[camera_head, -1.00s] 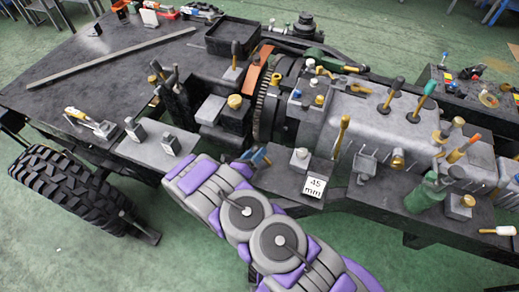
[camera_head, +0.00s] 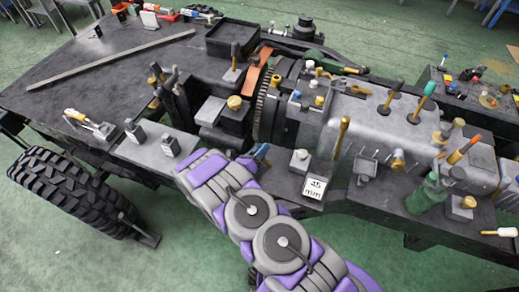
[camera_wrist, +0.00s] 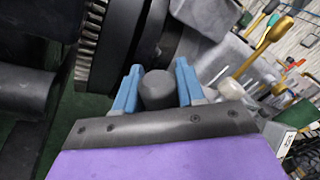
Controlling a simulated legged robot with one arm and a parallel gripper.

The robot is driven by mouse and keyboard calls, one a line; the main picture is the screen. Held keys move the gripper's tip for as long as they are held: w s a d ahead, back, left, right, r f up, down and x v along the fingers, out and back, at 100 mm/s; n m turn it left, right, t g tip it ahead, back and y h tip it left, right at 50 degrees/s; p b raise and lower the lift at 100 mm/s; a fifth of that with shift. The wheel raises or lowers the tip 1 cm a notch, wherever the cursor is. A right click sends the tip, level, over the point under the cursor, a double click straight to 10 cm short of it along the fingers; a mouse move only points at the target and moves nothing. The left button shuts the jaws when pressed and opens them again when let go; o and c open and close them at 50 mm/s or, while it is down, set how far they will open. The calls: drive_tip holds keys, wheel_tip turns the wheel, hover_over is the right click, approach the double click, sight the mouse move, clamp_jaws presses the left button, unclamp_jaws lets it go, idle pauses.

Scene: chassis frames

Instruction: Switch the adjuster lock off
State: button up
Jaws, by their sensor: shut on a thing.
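My gripper (camera_wrist: 159,88) shows two blue fingers in the wrist view, one on each side of a dark grey round knob (camera_wrist: 157,91). The fingers are shut on this knob. In the head view only the blue fingertips of my gripper (camera_head: 262,153) show beyond my grey and purple arm, at the near side of the chassis; the knob is hidden there. No label shows which part is the adjuster lock, so I cannot tell whether this knob is it.
A block with a whitish knob (camera_head: 300,160) stands just right of my gripper, near a "45 mm" sign (camera_head: 315,187). A tall yellow-handled lever (camera_head: 341,138) rises farther right. A large toothed flywheel (camera_head: 268,100) stands behind. Green floor is open in front.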

drive_tip(key=shift+f, duration=0.1)
clamp_jaws()
